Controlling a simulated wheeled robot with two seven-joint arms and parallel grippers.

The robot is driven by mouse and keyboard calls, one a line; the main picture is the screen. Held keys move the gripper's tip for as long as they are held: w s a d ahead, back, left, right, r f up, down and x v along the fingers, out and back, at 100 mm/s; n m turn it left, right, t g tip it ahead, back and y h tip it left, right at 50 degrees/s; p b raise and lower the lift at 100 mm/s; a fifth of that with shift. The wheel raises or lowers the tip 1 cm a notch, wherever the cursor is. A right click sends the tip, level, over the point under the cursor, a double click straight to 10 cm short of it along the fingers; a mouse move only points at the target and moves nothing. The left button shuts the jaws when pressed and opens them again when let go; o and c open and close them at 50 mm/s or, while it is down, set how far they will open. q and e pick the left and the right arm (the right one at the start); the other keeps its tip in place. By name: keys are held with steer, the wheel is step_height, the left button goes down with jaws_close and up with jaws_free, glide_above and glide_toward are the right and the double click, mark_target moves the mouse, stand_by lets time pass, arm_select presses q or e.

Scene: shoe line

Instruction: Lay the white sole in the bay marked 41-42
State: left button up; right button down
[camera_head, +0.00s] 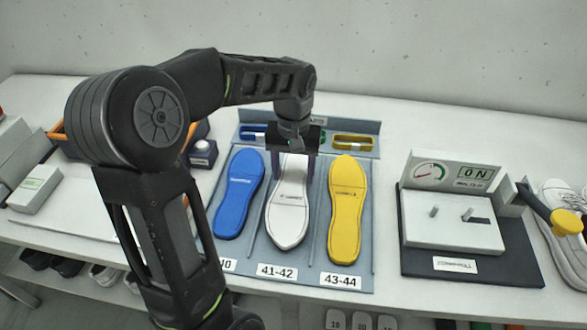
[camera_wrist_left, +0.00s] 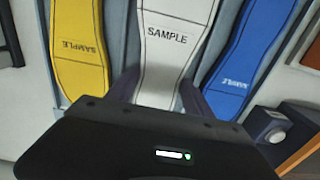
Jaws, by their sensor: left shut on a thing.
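The white sole (camera_head: 287,205) lies lengthwise over the middle bay of the grey tray (camera_head: 370,230), above the label 41-42 (camera_head: 277,272). Its toe points toward that label. My left gripper (camera_head: 293,168) is shut on the white sole near its far end, one finger on each side. In the left wrist view the white sole (camera_wrist_left: 168,50), printed SAMPLE, shows between the fingers. Whether it rests fully on the bay floor I cannot tell. My right gripper is not in view.
A blue sole (camera_head: 238,195) lies in the left bay and a yellow sole (camera_head: 346,210) in the 43-44 bay, close on either side. A device with a gauge (camera_head: 450,215) and a yellow-ended handle (camera_head: 566,222) stands at right. A white box (camera_head: 36,188) stands at left.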

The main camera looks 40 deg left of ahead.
arm_select(q)
steer(key=shift+f, duration=0.3)
steer(key=o, duration=1.7)
steer(key=shift+r, duration=0.1)
step_height(320, 180, up, 8)
steer(key=shift+f, duration=0.15)
steer(key=shift+f, duration=0.1)
